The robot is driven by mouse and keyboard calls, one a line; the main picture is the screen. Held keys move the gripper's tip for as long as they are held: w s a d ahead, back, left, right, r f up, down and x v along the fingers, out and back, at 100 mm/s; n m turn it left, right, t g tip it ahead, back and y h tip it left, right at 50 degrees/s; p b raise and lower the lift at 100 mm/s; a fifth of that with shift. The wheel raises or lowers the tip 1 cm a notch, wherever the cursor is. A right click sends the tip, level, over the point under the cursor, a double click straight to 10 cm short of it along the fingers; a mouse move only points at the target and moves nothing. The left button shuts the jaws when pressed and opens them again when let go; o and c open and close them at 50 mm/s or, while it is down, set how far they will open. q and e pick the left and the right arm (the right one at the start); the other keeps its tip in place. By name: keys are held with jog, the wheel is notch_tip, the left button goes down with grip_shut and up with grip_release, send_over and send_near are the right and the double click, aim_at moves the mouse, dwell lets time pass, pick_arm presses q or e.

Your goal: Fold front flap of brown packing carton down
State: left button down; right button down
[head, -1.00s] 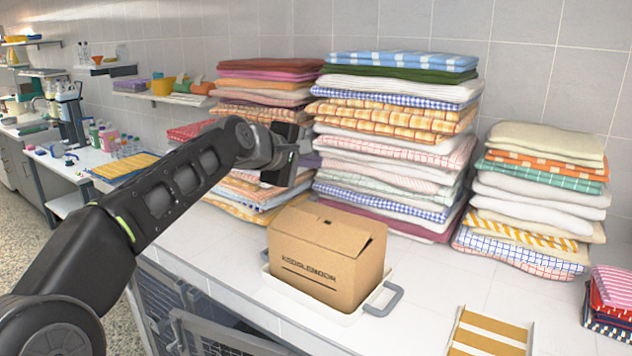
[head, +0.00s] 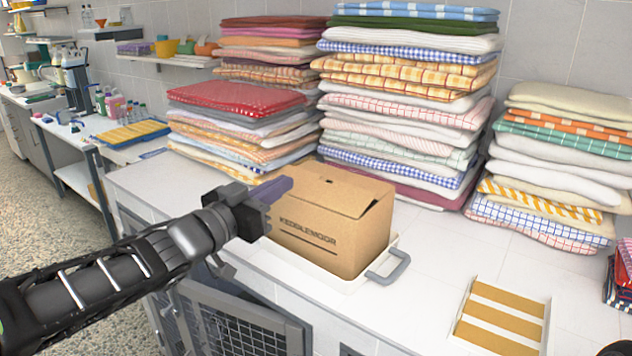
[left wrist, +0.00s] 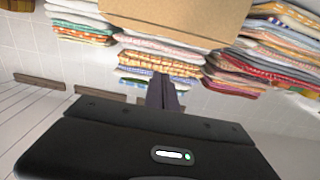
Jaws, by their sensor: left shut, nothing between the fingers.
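The brown packing carton (head: 335,245) stands upright in a shallow white tray (head: 382,262) on the white counter. A top flap (head: 330,190) lies nearly flat over it, with a dark gap at its right edge. Which flap is the front one I cannot tell. My left gripper (head: 282,188) is shut and empty. Its fingertips are at the carton's left upper side in the picture; contact is unclear. In the left wrist view the shut fingers (left wrist: 162,92) point towards the carton (left wrist: 180,16), which fills the top middle. My right gripper is not in view.
Tall stacks of folded towels (head: 405,120) stand close behind the carton, with a lower stack (head: 240,125) behind left. A tray with brown strips (head: 502,315) lies at front right. Wire kennel doors (head: 245,325) are below the counter's front edge.

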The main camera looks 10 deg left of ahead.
pick_arm(q)
jog(key=shift+w+d, duration=0.15)
jog(key=shift+w, duration=0.1)
jog(key=p, duration=0.1)
send_over(315, 191)
jog(key=s, duration=0.1)
jog(key=shift+r, duration=0.1)
jog(key=shift+w+f, duration=0.25)
jog(key=shift+f, duration=0.4)
jog(key=shift+w+f, duration=0.2)
jog(key=shift+f, duration=0.4)
jog(key=shift+w+f, duration=0.15)
jog(key=shift+f, duration=0.55)
